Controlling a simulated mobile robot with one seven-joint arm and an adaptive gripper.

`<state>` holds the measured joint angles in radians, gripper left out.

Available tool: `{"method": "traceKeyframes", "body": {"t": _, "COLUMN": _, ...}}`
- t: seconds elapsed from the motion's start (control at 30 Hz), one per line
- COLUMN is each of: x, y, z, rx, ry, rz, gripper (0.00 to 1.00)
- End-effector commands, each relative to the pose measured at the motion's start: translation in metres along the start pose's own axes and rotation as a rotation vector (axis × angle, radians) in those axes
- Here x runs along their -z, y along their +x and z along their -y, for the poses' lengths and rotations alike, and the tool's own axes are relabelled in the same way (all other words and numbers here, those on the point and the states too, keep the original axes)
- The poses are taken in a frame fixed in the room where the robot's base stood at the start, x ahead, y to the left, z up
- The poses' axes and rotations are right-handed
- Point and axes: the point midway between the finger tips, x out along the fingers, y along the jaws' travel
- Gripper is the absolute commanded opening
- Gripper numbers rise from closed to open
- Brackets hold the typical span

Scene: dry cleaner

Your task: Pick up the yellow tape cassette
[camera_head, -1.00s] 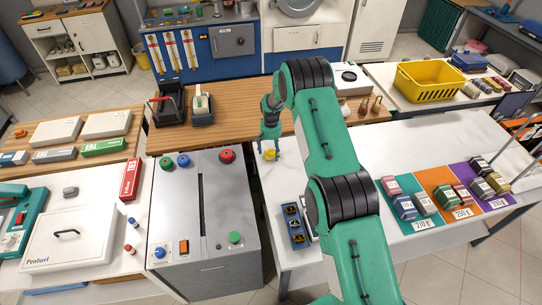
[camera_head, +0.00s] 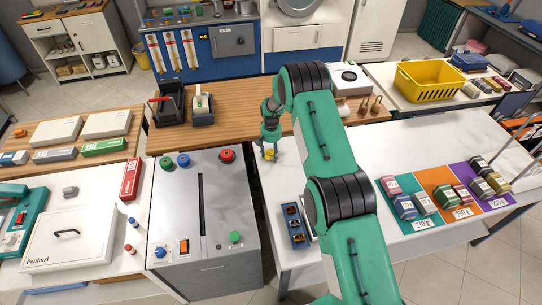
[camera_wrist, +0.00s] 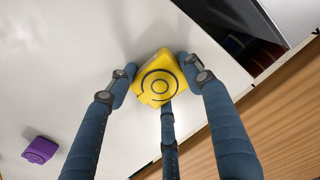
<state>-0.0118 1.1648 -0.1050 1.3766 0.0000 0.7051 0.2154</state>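The yellow tape cassette (camera_wrist: 158,80) has dark concentric rings on its upper face. In the wrist view it sits between the blue fingers of my gripper (camera_wrist: 157,66). Fingertips press against its left and right sides, and a third finger reaches its near edge. The gripper looks shut on it. In the head view the cassette (camera_head: 270,154) shows as a small yellow patch under my gripper (camera_head: 270,148), at the left end of the white table (camera_head: 350,150). I cannot tell whether it is clear of the surface.
A purple cassette (camera_wrist: 41,150) lies apart on the white surface. A grey machine (camera_head: 205,215) with buttons and a slot stands left of the table. A blue tray (camera_head: 290,224) is nearby. Price mats with cassettes (camera_head: 425,198) lie at the right. A wooden counter (camera_head: 235,120) runs behind.

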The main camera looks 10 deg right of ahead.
Motion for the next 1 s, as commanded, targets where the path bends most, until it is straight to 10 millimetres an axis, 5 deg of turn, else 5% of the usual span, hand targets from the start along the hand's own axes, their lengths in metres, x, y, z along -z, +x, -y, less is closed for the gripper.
{"method": "traceKeyframes", "body": {"t": 0.1, "x": 0.0, "y": 0.0, "z": 0.0, "rx": 0.0, "ry": 0.0, "rz": 0.0, "gripper": 0.23}}
{"method": "traceKeyframes", "body": {"t": 0.63, "x": 0.0, "y": -0.004, "z": 0.0, "rx": 0.0, "ry": 0.0, "rz": -0.001, "gripper": 0.23}}
{"method": "traceKeyframes", "body": {"t": 1.0, "x": 0.001, "y": -0.035, "z": 0.0, "rx": 0.0, "ry": 0.0, "rz": -0.001, "gripper": 0.23}}
